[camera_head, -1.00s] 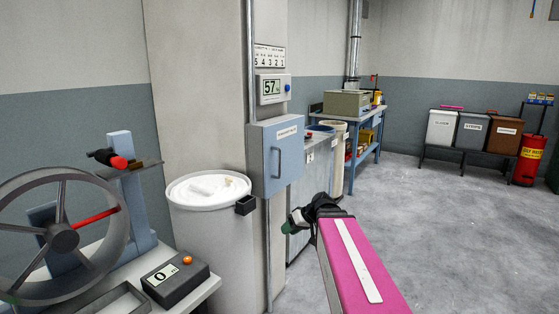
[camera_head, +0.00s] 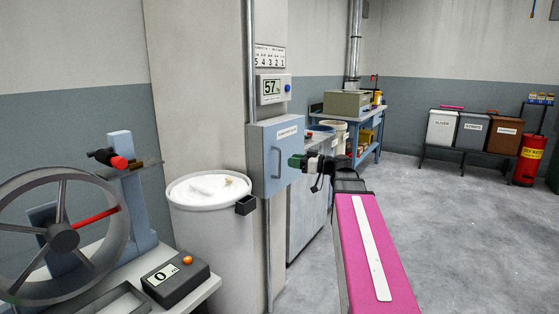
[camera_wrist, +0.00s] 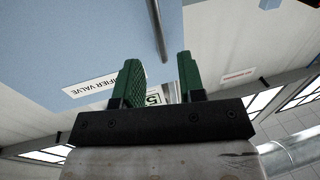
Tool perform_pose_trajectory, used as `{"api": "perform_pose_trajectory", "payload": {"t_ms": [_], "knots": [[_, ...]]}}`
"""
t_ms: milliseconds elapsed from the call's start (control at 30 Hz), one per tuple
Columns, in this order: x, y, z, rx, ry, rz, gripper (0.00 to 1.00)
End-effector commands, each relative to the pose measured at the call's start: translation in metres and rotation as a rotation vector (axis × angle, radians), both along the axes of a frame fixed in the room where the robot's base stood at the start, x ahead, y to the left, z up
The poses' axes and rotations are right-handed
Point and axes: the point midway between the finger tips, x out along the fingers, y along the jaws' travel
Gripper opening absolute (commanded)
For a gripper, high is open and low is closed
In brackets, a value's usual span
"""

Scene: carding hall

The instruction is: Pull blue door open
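The blue door (camera_head: 264,170) is the front of a blue wall box on the pillar. It looks shut and bears a white label, partly readable as "…IFIER VALVE" in the wrist view.
A white bin (camera_head: 208,192) stands below and left of the box, with a small black box at its rim. A grey cabinet (camera_head: 307,205) stands behind my gripper. A wheel machine (camera_head: 63,236) is at left.

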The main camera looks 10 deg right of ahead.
Motion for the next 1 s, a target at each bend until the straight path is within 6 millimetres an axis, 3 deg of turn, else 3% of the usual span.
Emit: {"api": "perform_pose_trajectory", "payload": {"t_ms": [200,400,833,933,1000], "knots": [[0.019,0.032,0.0,0.0,0.001,0.002,0.36],[0.03,0.05,0.0,-0.001,0.002,0.0,0.36],[0.033,0.056,-0.001,-0.001,0.003,-0.001,0.36],[0.033,0.056,-0.001,-0.001,0.003,-0.001,0.04],[0.033,0.056,0.0,0.0,0.002,-0.001,0.0]]}}
